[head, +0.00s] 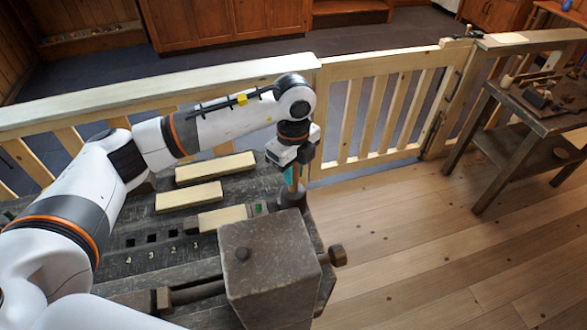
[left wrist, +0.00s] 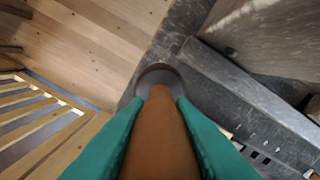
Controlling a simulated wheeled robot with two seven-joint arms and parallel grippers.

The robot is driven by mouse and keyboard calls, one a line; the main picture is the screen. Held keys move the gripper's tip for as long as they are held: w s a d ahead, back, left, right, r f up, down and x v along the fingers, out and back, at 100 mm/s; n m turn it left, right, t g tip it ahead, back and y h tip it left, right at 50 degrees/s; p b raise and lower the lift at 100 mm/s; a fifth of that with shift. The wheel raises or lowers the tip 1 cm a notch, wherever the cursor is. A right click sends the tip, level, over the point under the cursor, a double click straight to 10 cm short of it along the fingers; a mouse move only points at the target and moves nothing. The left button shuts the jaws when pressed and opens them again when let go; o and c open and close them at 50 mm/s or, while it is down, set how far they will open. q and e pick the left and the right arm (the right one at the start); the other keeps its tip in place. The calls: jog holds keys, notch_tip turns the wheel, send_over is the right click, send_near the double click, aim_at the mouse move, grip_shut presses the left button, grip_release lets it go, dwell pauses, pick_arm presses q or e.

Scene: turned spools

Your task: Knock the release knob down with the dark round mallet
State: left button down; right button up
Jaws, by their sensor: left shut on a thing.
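My left gripper (head: 294,172) is shut on the brown handle of the dark round mallet (head: 291,196). The mallet hangs head down, just behind the grey block (head: 268,270) at the bench's right end. In the left wrist view the teal fingers of the left gripper (left wrist: 159,102) grip the handle, with the dark mallet head (left wrist: 158,76) beyond. I cannot tell for certain which is the release knob. My right gripper is out of view.
The dark bench (head: 130,262) bears numbered square holes and several pale wood strips (head: 188,196). A pale wooden fence (head: 345,120) runs behind it. A side table (head: 540,112) with tools stands at the right. The plank floor between is clear.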

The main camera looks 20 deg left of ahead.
aim_at(294, 183)
pick_arm(q)
jog(key=shift+f+b, duration=1.45)
jog(key=shift+f, duration=0.4)
jog(key=shift+r, duration=0.1)
jog(key=shift+r+p, duration=1)
jog(key=shift+r, duration=0.6)
notch_tip(294, 183, down, 4)
jog(key=b, duration=0.3)
jog(key=shift+f, duration=0.15)
